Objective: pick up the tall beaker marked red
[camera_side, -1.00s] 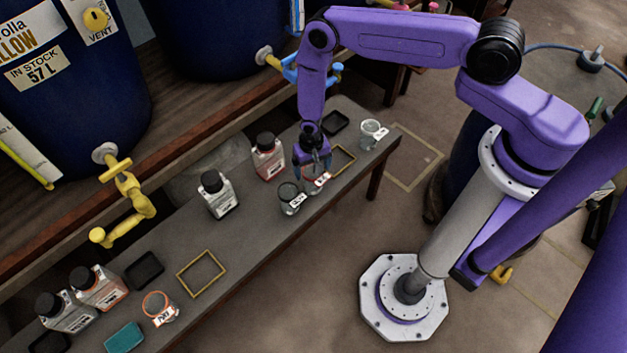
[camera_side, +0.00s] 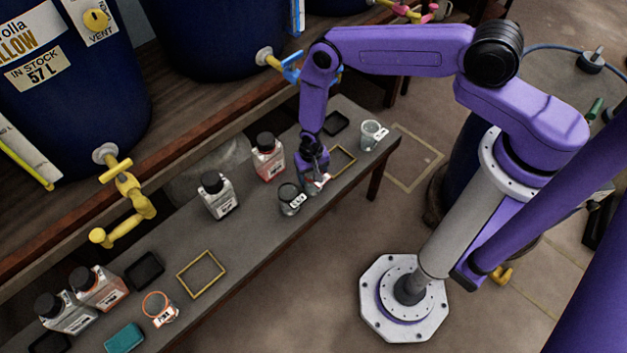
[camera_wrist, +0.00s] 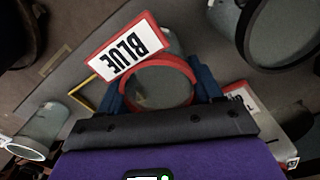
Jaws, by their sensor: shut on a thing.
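A clear beaker with a red rim (camera_wrist: 160,68) stands between my gripper's blue fingers in the wrist view. Its red-edged tag (camera_wrist: 126,46) reads "BLUE", so the rim colour and the word differ. My gripper (camera_side: 314,172) is shut on this red-rimmed beaker (camera_side: 316,186), pointing down at it on the bench in the side view. The fingers hide much of the beaker there. I cannot tell whether its base is off the bench. Another orange-red-rimmed beaker (camera_side: 160,308) with a white tag stands at the near left of the bench.
A dark-rimmed beaker (camera_side: 290,199) stands close left of my gripper. A clear beaker (camera_side: 371,135) stands at the bench's far right end. Capped bottles (camera_side: 268,160) (camera_side: 218,196) stand behind. Yellow frames (camera_side: 200,274) and a black tray (camera_side: 145,270) lie on the bench.

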